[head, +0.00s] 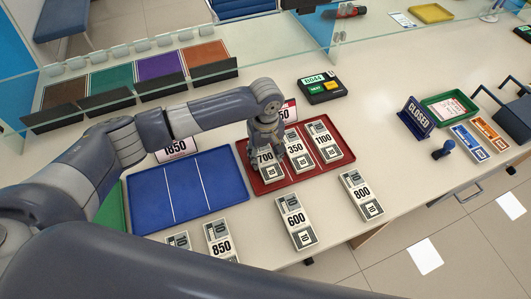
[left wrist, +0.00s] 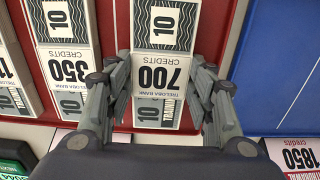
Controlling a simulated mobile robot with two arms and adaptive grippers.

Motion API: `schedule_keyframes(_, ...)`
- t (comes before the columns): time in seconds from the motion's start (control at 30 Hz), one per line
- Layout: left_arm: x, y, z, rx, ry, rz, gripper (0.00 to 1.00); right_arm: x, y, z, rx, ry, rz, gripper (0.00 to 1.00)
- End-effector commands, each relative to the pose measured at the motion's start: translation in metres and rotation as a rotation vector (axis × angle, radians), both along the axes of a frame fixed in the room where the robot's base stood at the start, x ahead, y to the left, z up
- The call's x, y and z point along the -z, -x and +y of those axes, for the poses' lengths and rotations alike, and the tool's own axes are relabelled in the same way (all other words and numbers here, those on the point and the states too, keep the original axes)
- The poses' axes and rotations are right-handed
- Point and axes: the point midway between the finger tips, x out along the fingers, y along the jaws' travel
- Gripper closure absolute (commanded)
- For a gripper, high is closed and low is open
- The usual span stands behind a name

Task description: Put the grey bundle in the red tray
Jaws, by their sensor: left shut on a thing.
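The red tray (head: 254,180) lies on the counter near the middle of the head view. Several grey bundles are in it: the one marked 700 (head: 267,172) at its left, 350 (head: 297,152) in the middle and 1100 (head: 328,145) at the right. My left gripper (head: 268,150) is over the left part of the tray, shut on the 700 bundle. In the left wrist view its fingers flank this bundle (left wrist: 160,72), with red tray surface (left wrist: 108,22) beside it. Whether the bundle touches the tray floor is hard to tell. My right gripper is out of view.
A blue tray (head: 148,197), bare inside, lies left of the red one. Bundles marked 600 (head: 295,222), 800 (head: 361,194) and 850 (head: 220,240) lie in front. A black keypad device (head: 322,90) and a glass screen (head: 350,45) are behind.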

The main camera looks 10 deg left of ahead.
Motion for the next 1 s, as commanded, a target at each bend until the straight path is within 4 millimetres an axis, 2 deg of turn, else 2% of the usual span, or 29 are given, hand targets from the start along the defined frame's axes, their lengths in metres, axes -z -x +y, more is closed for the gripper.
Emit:
schedule_keyframes(0.3, 0.003, 0.000, 0.000, 0.000, 0.001, 0.001, 0.75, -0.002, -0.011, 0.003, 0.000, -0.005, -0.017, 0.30)
schedule_keyframes(0.33, 0.002, 0.000, 0.000, 0.000, 0.000, 0.000, 0.44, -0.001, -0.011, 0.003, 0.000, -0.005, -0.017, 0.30)
schedule_keyframes(0.4, 0.002, 0.000, 0.000, 0.000, 0.000, 0.000, 0.30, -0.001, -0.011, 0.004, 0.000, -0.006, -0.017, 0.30)
schedule_keyframes(0.77, 0.001, 0.000, 0.000, 0.000, 0.000, 0.000, 0.30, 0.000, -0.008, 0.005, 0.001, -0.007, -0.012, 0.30)
schedule_keyframes(0.87, -0.007, 0.000, 0.000, 0.001, 0.001, 0.000, 0.30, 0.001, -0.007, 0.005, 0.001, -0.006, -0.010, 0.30)
schedule_keyframes(1.0, -0.031, -0.001, -0.001, 0.001, 0.003, -0.003, 0.30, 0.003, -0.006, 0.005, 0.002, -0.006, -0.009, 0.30)
